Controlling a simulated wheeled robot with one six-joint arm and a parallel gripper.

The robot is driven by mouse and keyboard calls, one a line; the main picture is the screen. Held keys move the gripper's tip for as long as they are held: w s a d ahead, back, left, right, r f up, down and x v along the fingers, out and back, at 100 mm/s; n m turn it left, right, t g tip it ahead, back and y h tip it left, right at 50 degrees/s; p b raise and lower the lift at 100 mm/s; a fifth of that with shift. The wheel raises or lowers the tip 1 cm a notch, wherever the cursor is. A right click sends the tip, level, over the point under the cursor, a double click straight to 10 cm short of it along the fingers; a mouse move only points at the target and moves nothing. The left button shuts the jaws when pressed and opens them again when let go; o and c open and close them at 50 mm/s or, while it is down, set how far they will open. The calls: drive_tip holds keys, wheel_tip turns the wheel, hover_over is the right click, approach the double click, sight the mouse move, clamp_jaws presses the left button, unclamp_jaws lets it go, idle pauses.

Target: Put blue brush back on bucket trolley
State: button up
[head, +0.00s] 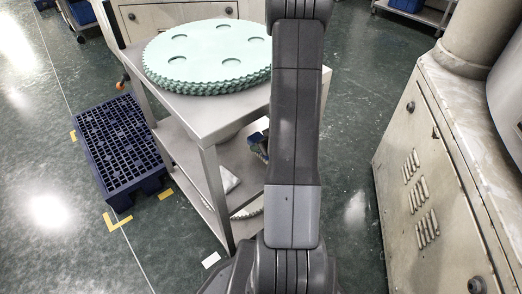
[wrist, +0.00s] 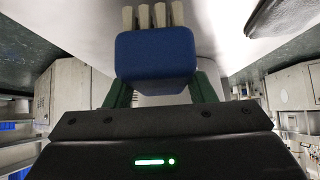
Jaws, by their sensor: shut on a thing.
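The blue brush (wrist: 155,58) is a blue block with several pale bristle tufts, which point to the top of the wrist view. My gripper (wrist: 160,88) is shut on it, with a green finger on each side of the block. The tufts reach in front of a pale surface; I cannot tell whether they touch it. In the head view a small part of something blue (head: 260,143) shows beside my arm, by the grey table's shelves; my arm hides the rest. I cannot make out for sure which thing is the bucket trolley.
A grey shelved table (head: 205,104) carries teal toothed discs (head: 207,54). A dark blue pallet (head: 118,145) lies on the floor at left. A worn beige machine cabinet (head: 435,180) stands at right. Green floor (head: 350,130) lies open between table and cabinet.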

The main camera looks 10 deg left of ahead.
drive_tip(key=shift+w+a, duration=0.25)
drive_tip(key=shift+a, duration=0.1)
drive_tip(key=shift+f, duration=0.15)
drive_tip(key=shift+f+b, duration=0.95)
drive_tip(key=shift+f, duration=0.65)
drive_tip(key=shift+f, duration=0.1)
drive_tip(key=o, duration=1.2)
